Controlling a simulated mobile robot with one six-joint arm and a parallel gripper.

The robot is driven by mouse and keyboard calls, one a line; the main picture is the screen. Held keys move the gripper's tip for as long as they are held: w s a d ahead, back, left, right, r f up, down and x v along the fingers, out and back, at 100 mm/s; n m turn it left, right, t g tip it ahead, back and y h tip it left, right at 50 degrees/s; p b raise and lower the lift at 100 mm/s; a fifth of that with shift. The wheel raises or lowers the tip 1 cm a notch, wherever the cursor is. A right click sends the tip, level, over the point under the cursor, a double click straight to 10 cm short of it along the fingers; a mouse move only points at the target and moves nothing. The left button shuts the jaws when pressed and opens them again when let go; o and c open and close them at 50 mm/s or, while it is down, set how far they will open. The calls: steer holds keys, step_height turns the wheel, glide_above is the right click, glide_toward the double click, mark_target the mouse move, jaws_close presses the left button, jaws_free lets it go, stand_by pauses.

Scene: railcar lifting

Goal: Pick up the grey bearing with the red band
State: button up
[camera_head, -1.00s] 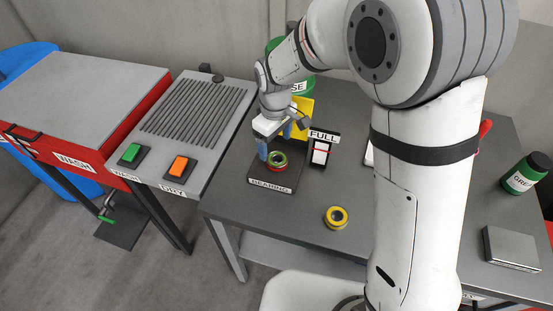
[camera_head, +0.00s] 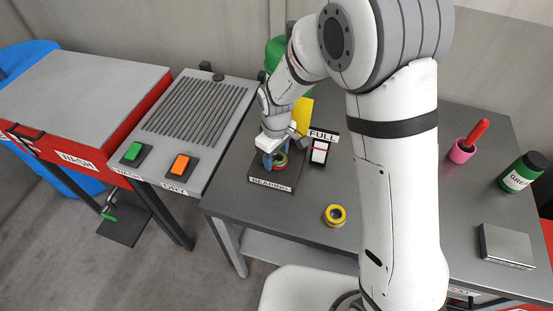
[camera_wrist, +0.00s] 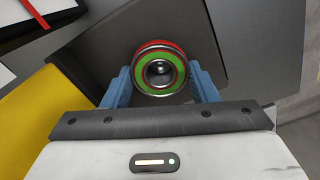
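The grey bearing with the red band (camera_head: 281,161) stands on the dark BEARING stand (camera_head: 259,180); its upper face shows a green ring. The wrist view shows this bearing (camera_wrist: 160,72) from above, with its grey bore in the middle. My gripper (camera_head: 274,158) is lowered over the stand, pointing down, and partly covers the bearing. In the wrist view its two blue fingertips (camera_wrist: 160,80) are spread to either side of the bearing. The fingers look open, very close to the bearing's sides; I cannot tell whether they touch it.
A yellow-banded bearing (camera_head: 335,215) lies on the grey table. The FULL sign (camera_head: 321,148) stands right of the stand, with a yellow panel (camera_head: 303,113) behind. A pink cup with a red handle (camera_head: 466,146), a green jar (camera_head: 521,173) and a silver box (camera_head: 507,246) are at right.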

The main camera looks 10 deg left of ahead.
steer(key=c, duration=0.8)
